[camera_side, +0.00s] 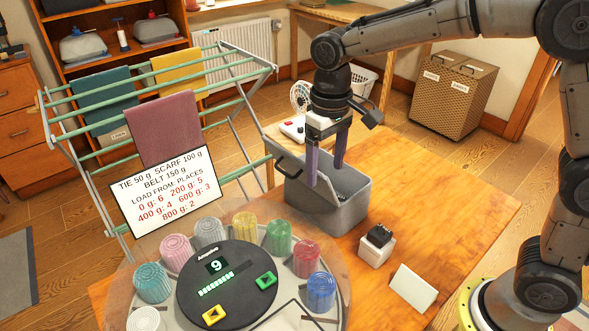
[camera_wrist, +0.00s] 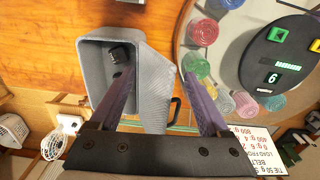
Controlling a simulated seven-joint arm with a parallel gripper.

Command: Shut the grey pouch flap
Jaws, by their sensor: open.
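The grey pouch (camera_side: 348,207) is an open-topped box on the wooden table; its opening also shows in the wrist view (camera_wrist: 88,78). Its grey flap (camera_side: 290,182) stands open, tilted outward on the left side, with a black handle at its edge. In the wrist view the flap (camera_wrist: 153,78) spreads right of the opening. My gripper (camera_side: 325,176) is open and points down at the pouch. In the wrist view its purple fingers (camera_wrist: 160,73) are wide apart, one over the opening, one beyond the flap, with the flap showing between them. Whether they touch it is unclear.
A round turntable (camera_side: 228,285) with several coloured rolls and a display reading 9 stands in front. A white sign (camera_side: 165,190) and a drying rack (camera_side: 160,95) are left. A black-topped white box (camera_side: 377,246) and white card (camera_side: 412,289) lie right.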

